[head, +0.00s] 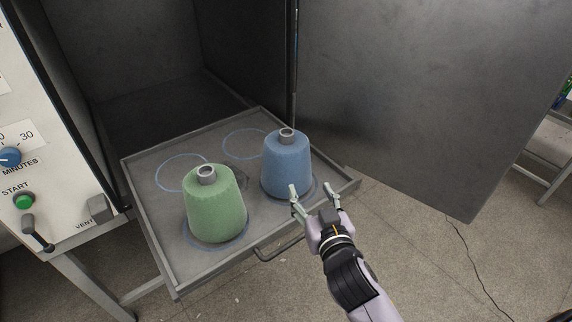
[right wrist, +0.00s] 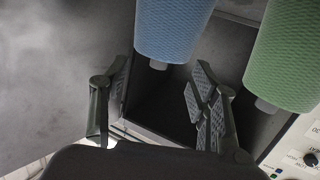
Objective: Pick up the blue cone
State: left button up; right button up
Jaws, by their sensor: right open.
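The blue cone (head: 287,163) stands upright on the pulled-out grey tray (head: 152,236), at its right front, with a grey tube end on top. It also shows at the top of the right wrist view (right wrist: 172,28), tube end pointing down in that picture. My right gripper (head: 311,189) is open and empty just in front and to the right of the blue cone, apart from it as far as I can tell. Its two fingers stand spread in the right wrist view (right wrist: 158,98). My left gripper is not in view.
A green cone (head: 215,207) stands left of the blue one on the tray, also visible in the right wrist view (right wrist: 288,55). Two blue circles behind are empty. A tray handle (head: 279,250) juts forward. An open cabinet door (head: 430,100) stands right; a control panel (head: 40,150) is left.

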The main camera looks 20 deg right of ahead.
jog(key=t, duration=0.2)
send_near(289, 137)
jog(key=shift+y, duration=0.4)
jog(key=w+p, duration=0.1)
jog(key=w, duration=0.2)
jog(key=w+p, duration=0.1)
jog(key=w, duration=0.1)
jog(key=shift+w+a+r, duration=0.1)
jog(key=shift+w+r, duration=0.05)
jog(key=shift+w, duration=0.25)
jog(key=shift+w+d+p, duration=0.2)
jog(key=shift+w+p, duration=0.05)
jog(key=shift+w, duration=1.3)
jog(key=shift+w+d+p, duration=0.2)
jog(key=shift+w+p, duration=0.05)
jog(key=shift+w, duration=1.35)
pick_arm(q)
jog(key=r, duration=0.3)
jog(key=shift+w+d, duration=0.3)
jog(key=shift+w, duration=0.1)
pick_arm(e)
jog(key=shift+s, duration=0.1)
grip_shut()
